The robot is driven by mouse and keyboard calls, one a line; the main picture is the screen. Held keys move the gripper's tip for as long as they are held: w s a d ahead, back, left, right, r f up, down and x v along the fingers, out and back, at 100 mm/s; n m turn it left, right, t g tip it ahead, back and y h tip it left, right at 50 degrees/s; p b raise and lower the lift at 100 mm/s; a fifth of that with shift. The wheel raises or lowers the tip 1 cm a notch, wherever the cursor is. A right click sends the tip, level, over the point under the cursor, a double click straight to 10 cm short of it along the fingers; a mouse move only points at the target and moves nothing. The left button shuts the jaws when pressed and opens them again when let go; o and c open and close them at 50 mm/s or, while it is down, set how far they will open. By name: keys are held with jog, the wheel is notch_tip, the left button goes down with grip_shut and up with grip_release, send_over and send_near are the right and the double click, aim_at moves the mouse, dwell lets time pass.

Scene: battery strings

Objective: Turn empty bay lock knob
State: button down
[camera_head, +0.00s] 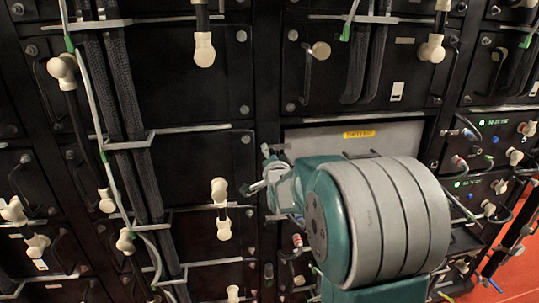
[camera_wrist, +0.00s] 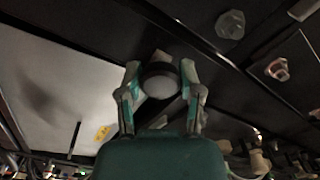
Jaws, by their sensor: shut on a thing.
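My gripper (camera_head: 264,168) is at the left edge of the empty bay, in the middle of the head view. In the wrist view its two fingers (camera_wrist: 160,72) stand on either side of the round dark lock knob (camera_wrist: 159,83) with a grey face, and are shut on it. The knob cannot be made out clearly in the head view. The empty bay's pale grey panel (camera_head: 305,138) carries a yellow label (camera_head: 359,134). The panel also fills the left of the wrist view (camera_wrist: 50,75). My arm hides the lower right of the bay.
Black battery modules (camera_head: 215,80) fill the rack around the bay. Pale cable connectors (camera_head: 204,48) and thick black cables (camera_head: 122,85) stick out at the left. Modules with green displays (camera_head: 495,138) stand at the right. The red floor (camera_head: 515,255) shows at lower right.

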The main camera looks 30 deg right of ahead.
jog(key=n, duration=0.8)
jog(key=shift+n, duration=0.3)
jog(key=n, duration=0.4)
jog(key=shift+n, duration=2.5)
jog(key=shift+c, duration=1.3)
grip_release()
jog(key=shift+w, duration=0.1)
